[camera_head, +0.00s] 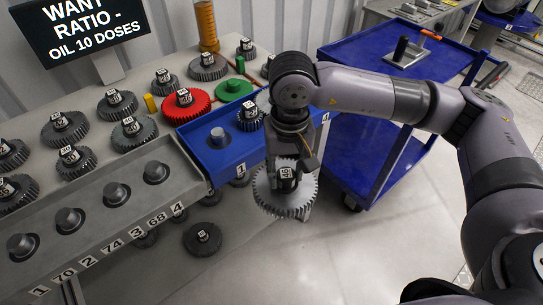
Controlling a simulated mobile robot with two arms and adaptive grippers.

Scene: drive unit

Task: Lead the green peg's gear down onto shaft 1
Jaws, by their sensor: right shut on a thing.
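My right gripper (289,160) is shut on the hub of a large pale grey gear (270,195) with a black, labelled hub. The gear hangs in the open, in front of the blue tray's front edge and apart from the shafts. A green peg (240,65) stands on the bench behind a green gear (233,90). A row of bare shafts stands on the grey rail; the leftmost, shaft 1 (22,244), is nearest the printed 1 (40,291). It is empty. My left gripper is not in view.
The blue tray (198,158) holds a grey post (218,137) and a small dark gear (250,118). A red gear (186,104) and several grey gears lie on the bench. A blue cart (375,75) stands behind my right arm. A dark gear (202,239) lies below the rail.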

